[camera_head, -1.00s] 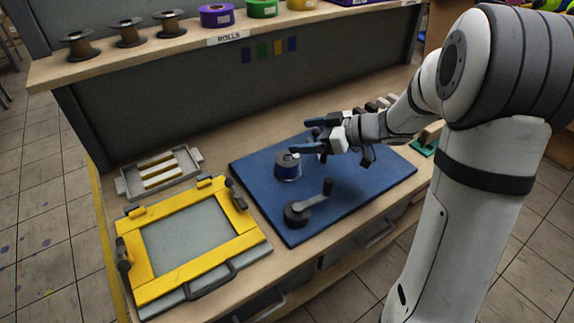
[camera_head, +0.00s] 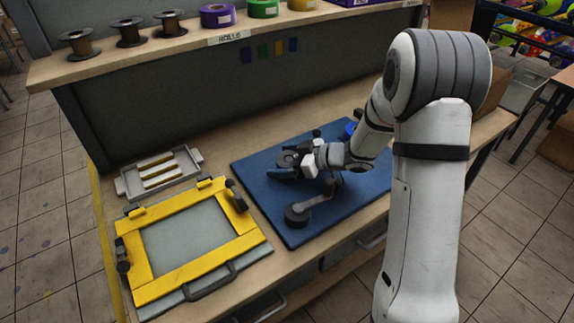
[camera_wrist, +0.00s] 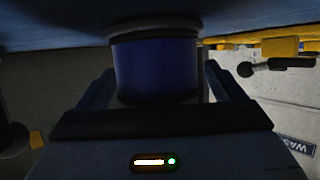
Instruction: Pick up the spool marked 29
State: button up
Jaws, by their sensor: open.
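A blue-wound spool with dark flanges (camera_head: 288,159) stands upright on the blue mat (camera_head: 258,192). It also shows large in the wrist view (camera_wrist: 156,68), where the picture appears upside down. No number is legible on it. My gripper (camera_head: 286,162) is open and low over the mat, with one finger on each side of the spool. In the wrist view both fingers of my gripper (camera_wrist: 158,92) flank the blue winding, and I cannot tell whether they touch it.
A crank handle (camera_head: 297,215) stands on the mat just in front of my gripper. A yellow frame (camera_head: 150,285) and a grey tray (camera_head: 125,187) lie to the left. Another blue round thing (camera_head: 351,129) is behind my arm. A shelf (camera_head: 110,60) with spools and rolls runs behind.

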jog(key=shift+w+a+f, duration=0.1)
jog(key=shift+a+f, duration=0.05)
jog(key=shift+a, duration=0.15)
jog(key=shift+c, duration=0.2)
jog(key=c, duration=1)
